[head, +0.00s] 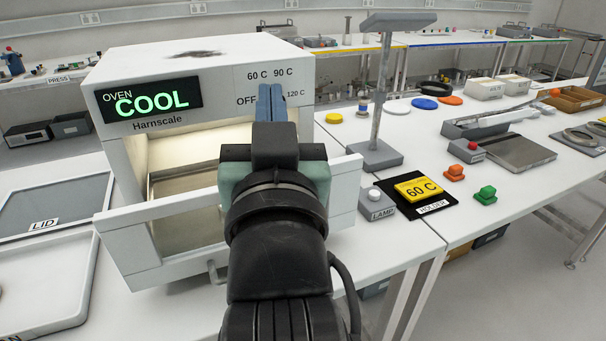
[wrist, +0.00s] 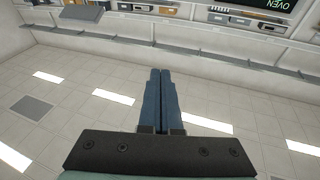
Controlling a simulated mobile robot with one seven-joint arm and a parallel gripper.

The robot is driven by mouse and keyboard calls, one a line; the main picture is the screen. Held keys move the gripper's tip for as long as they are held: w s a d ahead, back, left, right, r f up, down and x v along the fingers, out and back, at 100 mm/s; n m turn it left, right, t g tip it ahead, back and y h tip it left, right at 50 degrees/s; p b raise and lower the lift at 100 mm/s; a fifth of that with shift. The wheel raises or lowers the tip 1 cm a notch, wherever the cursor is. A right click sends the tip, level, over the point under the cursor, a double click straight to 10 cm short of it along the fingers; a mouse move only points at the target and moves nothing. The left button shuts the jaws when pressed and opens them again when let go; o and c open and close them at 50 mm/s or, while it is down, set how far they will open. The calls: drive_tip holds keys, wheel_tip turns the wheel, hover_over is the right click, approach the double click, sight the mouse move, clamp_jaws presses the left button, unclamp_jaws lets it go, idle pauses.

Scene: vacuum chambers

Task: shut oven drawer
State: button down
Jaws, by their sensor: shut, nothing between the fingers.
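The white oven (head: 125,72) stands on the left table, its display reading COOL. Its drawer (head: 150,243) is pulled out at the front, with a lit interior behind the white front panel. A grey handle (head: 218,272) shows low on the panel, just left of my arm. My gripper (head: 269,98) is shut and empty, its blue fingers pointing up in front of the dial labels. My arm hides the dial and the middle of the drawer front.
A lamp with a grey stand (head: 378,155) is close right of the drawer. A yellow 60 C block (head: 418,189) lies on a black holder mat (head: 432,211). A framed lid (head: 55,205) and a white tray (head: 45,290) lie to the left.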

wheel_tip(320, 180, down, 14)
drive_tip(key=d+m+g+y+p, duration=0.2)
drive_tip(key=m+g+y+p, duration=0.4)
drive_tip(key=m+p, duration=0.5)
drive_tip(key=s+d+f+m+t, duration=0.1)
drive_tip(key=s+d+f+m, duration=0.3)
drive_tip(key=m, duration=0.7)
drive_tip(key=s+d+f+m+t, duration=0.2)
drive_tip(key=s+f+m, duration=0.25)
drive_tip(key=m, duration=0.55)
drive_tip(key=f+x, duration=0.1)
drive_tip(key=x, duration=1.3)
drive_tip(key=shift+w+d+f+h+p, duration=0.2)
drive_tip(key=shift+d+f+h+p, duration=0.15)
drive_tip(key=shift+h, duration=0.05)
